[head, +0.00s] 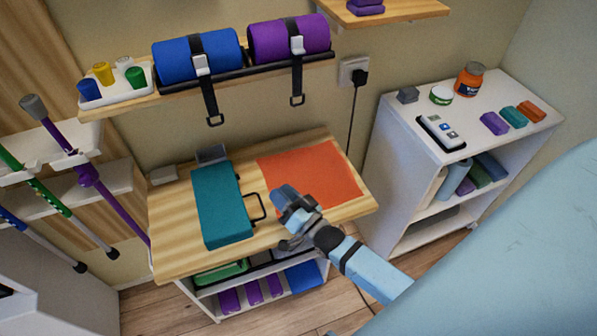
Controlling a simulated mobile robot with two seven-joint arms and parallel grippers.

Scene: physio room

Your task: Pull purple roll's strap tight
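The purple roll (277,38) lies on the wall shelf at the upper middle, right of a blue roll (185,57). A black strap (292,28) with a pale buckle (297,44) goes over the purple roll. Its loose end hangs below the shelf edge and ends in a ring (297,100). My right gripper (283,217) is over the wooden table, near the orange mat, well below and apart from the strap. I cannot tell how far its fingers are apart. Nothing is seen held in it. My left gripper is not in view.
The blue roll's strap (210,104) also hangs down with a ring. A teal case (221,205) and an orange mat (335,178) lie on the wooden table (180,245). A white cabinet (400,130) stands right. A cord hangs from a wall socket (352,72) right of the strap.

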